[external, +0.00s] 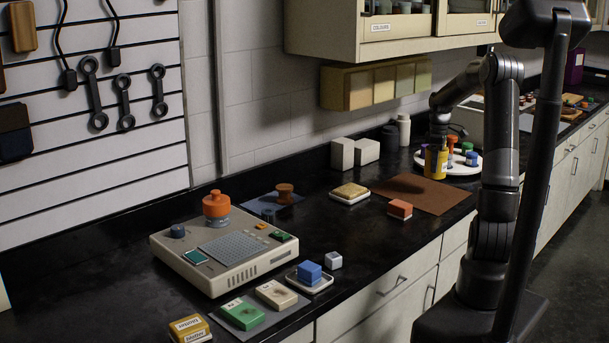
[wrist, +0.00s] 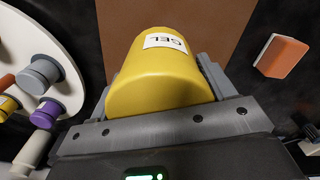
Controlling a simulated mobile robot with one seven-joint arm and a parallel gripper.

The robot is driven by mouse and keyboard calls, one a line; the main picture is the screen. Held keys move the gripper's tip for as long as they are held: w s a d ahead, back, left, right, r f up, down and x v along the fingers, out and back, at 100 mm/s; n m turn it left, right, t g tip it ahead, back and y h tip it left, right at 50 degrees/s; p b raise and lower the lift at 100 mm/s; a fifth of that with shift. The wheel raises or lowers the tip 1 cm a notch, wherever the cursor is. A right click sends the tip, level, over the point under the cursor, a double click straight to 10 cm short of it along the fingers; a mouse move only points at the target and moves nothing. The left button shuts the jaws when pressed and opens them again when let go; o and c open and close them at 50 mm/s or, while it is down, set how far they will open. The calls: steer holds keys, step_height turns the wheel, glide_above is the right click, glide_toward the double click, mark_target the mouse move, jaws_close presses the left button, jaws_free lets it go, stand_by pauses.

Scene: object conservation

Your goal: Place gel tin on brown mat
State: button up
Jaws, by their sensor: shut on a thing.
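The gel tin (external: 433,164) is a yellow cylinder with a white label reading GEL. My gripper (external: 438,143) is shut on it from above and holds it upright, at the far edge of the brown mat (external: 425,194). In the wrist view the tin (wrist: 152,80) sits between the two dark fingers of my gripper (wrist: 158,90), with the mat (wrist: 222,30) behind and below it. I cannot tell whether the tin's base touches the mat. The rest of the mat is bare.
A round white tray (external: 464,169) with several coloured-top containers stands right beside the tin. An orange-and-white block (external: 400,209) lies at the mat's near left edge. A sponge-like block (external: 350,192) and white boxes (external: 342,153) stand further left.

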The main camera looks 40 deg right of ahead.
steer(key=w+f, duration=0.1)
steer(key=w+a, duration=0.1)
steer(key=w+f, duration=0.1)
steer(key=w, duration=0.1)
steer(key=shift+a+f, duration=0.35)
steer(key=shift+f, duration=1.95)
steer(key=shift+f, duration=0.1)
steer(key=o, duration=1.3)
